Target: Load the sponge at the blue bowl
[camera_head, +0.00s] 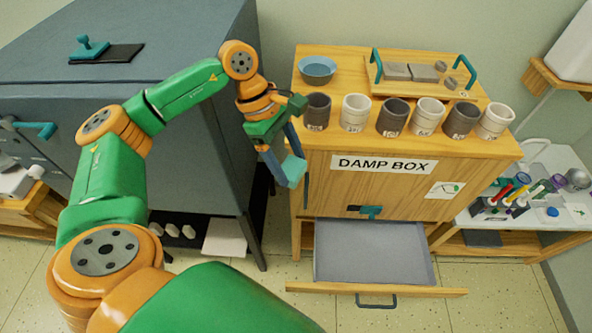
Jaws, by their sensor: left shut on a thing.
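The blue bowl (317,70) stands on the wooden top at the back left corner of the damp box (340,190). My left gripper (291,168) points down in front of the box's left side, below and left of the bowl and apart from it. It is shut on a pale blue piece (294,171), which looks like the sponge; the fingers partly hide it. My right gripper is out of view.
Several dark and white cups (356,113) line the box top's front edge, beside a wooden tray (455,90) with teal handles. An open drawer (372,253) juts out below. A large grey cabinet (190,110) stands left. A cluttered side table (545,165) is right.

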